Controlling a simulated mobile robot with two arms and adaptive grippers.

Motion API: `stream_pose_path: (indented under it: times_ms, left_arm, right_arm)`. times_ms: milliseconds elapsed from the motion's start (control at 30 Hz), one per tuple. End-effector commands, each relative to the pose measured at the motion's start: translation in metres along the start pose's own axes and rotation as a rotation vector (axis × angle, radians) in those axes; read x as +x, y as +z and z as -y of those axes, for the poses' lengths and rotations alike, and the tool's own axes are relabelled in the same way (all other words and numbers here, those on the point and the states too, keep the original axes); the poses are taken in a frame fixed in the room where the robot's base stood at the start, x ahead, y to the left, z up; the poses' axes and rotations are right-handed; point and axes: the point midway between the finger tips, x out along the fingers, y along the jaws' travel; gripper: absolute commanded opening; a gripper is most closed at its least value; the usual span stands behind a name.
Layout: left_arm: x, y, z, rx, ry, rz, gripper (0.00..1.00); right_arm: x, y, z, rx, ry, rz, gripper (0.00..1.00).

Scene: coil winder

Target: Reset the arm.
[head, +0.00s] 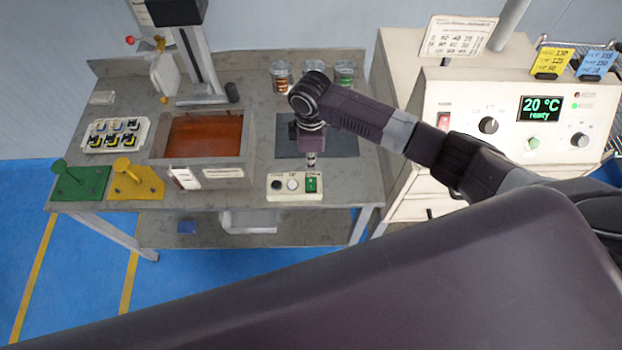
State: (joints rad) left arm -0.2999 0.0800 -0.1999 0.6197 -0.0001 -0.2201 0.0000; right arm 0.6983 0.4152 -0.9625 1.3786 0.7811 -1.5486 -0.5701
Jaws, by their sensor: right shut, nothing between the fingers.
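My right arm reaches in from the right over the grey workbench (200,203). Its gripper (311,164) points down, shut and empty, in front of a dark mat (345,140). Just below the fingertips in the picture is a small cream control box (295,194) with a black button, a white button and a green switch. I cannot tell for certain whether the fingertips touch the box; they appear slightly above its back edge. My left gripper is not in view.
A bin with a brown-orange inside (205,136) stands left of the gripper, near a grey column (200,60). Jars (282,78) stand behind my wrist. Green (82,182) and yellow (136,180) stands sit at the front left. A cabinet (510,110) reading 20 °C ready is at right.

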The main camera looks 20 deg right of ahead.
Motion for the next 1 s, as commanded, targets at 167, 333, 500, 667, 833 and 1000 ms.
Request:
stream_pose_path:
  times_ms: [167,333,500,667,833,1000]
  left_arm:
    - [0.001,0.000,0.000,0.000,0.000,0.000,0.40]
    - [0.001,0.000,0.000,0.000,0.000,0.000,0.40]
    - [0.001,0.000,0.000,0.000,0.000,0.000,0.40]
    - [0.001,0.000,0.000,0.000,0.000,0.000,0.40]
    - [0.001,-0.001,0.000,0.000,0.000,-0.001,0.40]
    - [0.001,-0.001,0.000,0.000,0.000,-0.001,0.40]
  right_arm:
    - [0.001,0.000,0.000,0.000,-0.001,0.000,0.00]
    - [0.001,0.000,0.000,0.000,0.000,0.000,0.00]
    - [0.002,-0.002,0.003,0.001,-0.002,-0.004,0.00]
    - [0.011,-0.021,0.036,0.018,-0.013,-0.057,0.00]
    - [0.014,-0.049,0.096,0.120,-0.015,-0.175,0.00]
    - [0.003,-0.051,0.139,0.310,0.000,-0.279,0.00]
